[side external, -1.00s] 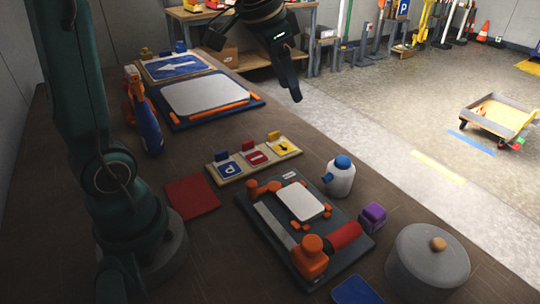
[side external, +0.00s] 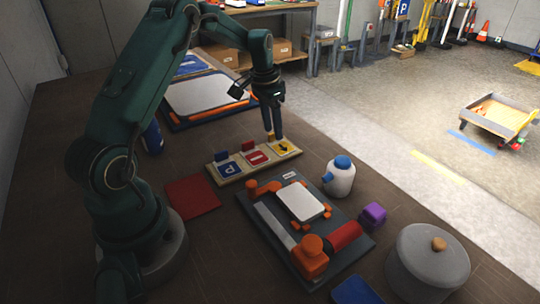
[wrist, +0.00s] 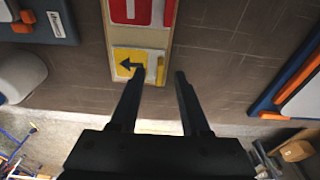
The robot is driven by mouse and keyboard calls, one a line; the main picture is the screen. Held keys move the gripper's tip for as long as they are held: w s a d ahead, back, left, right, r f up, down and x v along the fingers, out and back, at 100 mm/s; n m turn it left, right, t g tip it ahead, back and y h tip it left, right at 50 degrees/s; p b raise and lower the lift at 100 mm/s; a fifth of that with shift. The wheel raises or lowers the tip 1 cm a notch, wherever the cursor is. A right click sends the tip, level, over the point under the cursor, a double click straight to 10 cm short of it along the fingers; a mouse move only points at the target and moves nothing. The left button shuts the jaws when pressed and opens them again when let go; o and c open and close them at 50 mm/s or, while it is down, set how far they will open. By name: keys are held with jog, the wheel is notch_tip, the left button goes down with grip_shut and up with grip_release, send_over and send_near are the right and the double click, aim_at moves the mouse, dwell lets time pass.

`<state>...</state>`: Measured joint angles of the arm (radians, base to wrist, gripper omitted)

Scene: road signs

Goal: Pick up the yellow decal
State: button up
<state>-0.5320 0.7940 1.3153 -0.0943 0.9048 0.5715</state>
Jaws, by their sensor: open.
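The yellow decal (side external: 283,149) with a black arrow lies at the right end of a wooden tray (side external: 235,177). It also shows in the wrist view (wrist: 130,66), with a yellow grip tab (wrist: 160,70) along one edge. My gripper (side external: 272,136) is just above and behind that end of the tray. In the wrist view my gripper (wrist: 158,72) is open and empty, its left fingertip reaching over the decal's edge and its right fingertip over bare table. The tab appears between the fingertips; I cannot tell the height gap.
A red decal (side external: 256,158) and a blue P decal (side external: 229,169) share the tray. A dark board with a white plate (side external: 300,201) lies in front, beside a white bottle (side external: 340,178). A larger blue board (side external: 202,95) lies behind. A red mat (side external: 192,196) lies left.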

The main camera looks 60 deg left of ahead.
jog(key=shift+w+f, duration=0.1)
jog(key=shift+f, duration=0.6)
grip_shut()
